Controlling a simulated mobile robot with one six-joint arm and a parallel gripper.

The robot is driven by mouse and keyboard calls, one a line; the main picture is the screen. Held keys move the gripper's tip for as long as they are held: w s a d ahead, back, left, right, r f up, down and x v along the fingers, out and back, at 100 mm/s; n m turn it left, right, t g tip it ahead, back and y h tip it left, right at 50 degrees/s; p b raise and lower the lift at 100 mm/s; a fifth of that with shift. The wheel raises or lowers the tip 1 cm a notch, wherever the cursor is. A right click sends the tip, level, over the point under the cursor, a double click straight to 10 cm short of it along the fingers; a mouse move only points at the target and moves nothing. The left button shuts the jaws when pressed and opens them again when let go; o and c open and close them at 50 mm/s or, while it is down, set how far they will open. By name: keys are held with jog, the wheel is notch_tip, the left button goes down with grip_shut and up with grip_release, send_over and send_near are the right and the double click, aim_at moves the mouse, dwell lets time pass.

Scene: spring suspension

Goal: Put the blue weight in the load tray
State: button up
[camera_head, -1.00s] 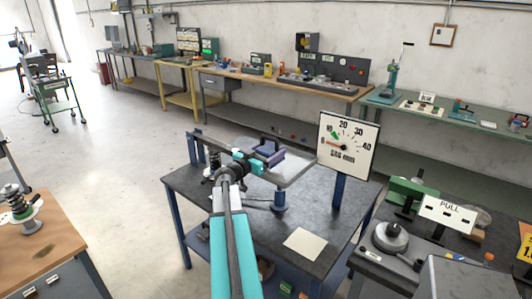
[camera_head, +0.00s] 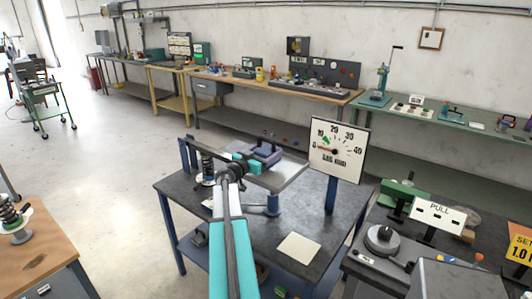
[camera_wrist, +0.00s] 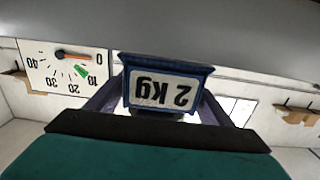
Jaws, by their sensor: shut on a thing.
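The blue weight (camera_head: 266,152) is in my gripper over the grey load tray (camera_head: 291,174) in the head view. In the wrist view the weight (camera_wrist: 165,88) appears upside down with a "2 kg" label. My gripper (camera_head: 258,160) is shut on it; its dark fingers show on both sides of the label in the wrist view. The load tray (camera_wrist: 220,45) fills the top of the wrist view, close to the weight's base. I cannot tell whether they touch. My arm hides part of the tray's near side.
The dial board (camera_head: 339,149) stands just right of the tray, its needle near 0. A coil spring (camera_head: 207,166) stands left of the tray. The dark table (camera_head: 330,225) below holds a pale sheet (camera_head: 298,247).

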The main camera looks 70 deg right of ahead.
jog(key=shift+r, duration=0.25)
jog(key=shift+d, duration=0.75)
jog(key=shift+a+f+p, duration=0.1)
jog(key=shift+f+p, duration=0.55)
jog(key=shift+f, duration=1.15)
jog(key=shift+f, duration=0.1)
jog(key=o, duration=2.1)
jog(key=shift+f, duration=0.2)
jog(key=shift+a+r, duration=0.1)
jog(key=shift+a, duration=0.05)
jog(key=shift+b+v, duration=1.7)
jog(key=shift+v, duration=4.25)
